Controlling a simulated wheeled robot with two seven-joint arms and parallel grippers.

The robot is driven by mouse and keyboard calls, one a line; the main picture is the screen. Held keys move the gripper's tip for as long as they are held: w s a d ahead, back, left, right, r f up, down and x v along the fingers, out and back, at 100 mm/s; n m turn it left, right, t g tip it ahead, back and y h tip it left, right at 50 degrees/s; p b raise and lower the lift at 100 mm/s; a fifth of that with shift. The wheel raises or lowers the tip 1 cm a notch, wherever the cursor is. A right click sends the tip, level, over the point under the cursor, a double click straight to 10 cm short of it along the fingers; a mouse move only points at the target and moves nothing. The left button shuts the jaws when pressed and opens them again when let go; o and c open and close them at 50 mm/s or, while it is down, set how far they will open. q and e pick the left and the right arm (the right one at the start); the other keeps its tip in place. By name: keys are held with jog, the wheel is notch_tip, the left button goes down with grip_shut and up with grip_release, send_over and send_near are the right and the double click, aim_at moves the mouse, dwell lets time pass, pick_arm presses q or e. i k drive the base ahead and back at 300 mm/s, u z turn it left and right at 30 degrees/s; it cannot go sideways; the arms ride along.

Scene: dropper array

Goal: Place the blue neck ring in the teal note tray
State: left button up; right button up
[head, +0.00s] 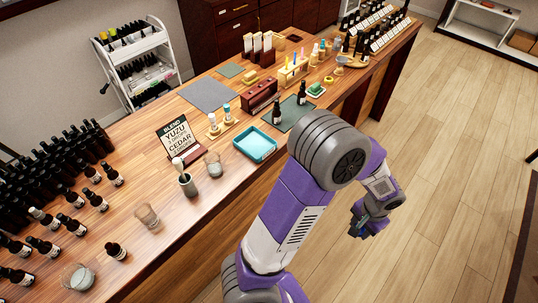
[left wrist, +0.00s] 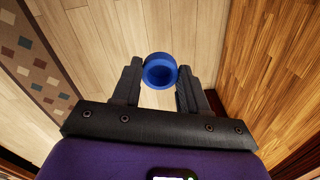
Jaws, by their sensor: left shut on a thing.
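The blue neck ring (left wrist: 160,85) is held between the two dark fingers of my left gripper (left wrist: 160,78) in the left wrist view. The fingers press on it from both sides, and its round opening faces the camera. In the head view my left gripper (head: 364,226) hangs over the wooden floor, to the right of the table; the ring is too small to make out clearly there. The teal note tray (head: 256,144) lies flat on the table and looks empty. It is left of my arm, well apart from the gripper. My right gripper is not in view.
Around the tray stand dark dropper bottles (head: 302,92), a glass (head: 213,164) and a sign (head: 177,137). A dark green mat (head: 290,112) lies behind it. Many dark bottles crowd the table's left end. Floor (head: 450,190) on the right is open.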

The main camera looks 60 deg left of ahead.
aim_at(254, 146)
jog(key=k, duration=0.35)
jog(key=u, duration=0.7)
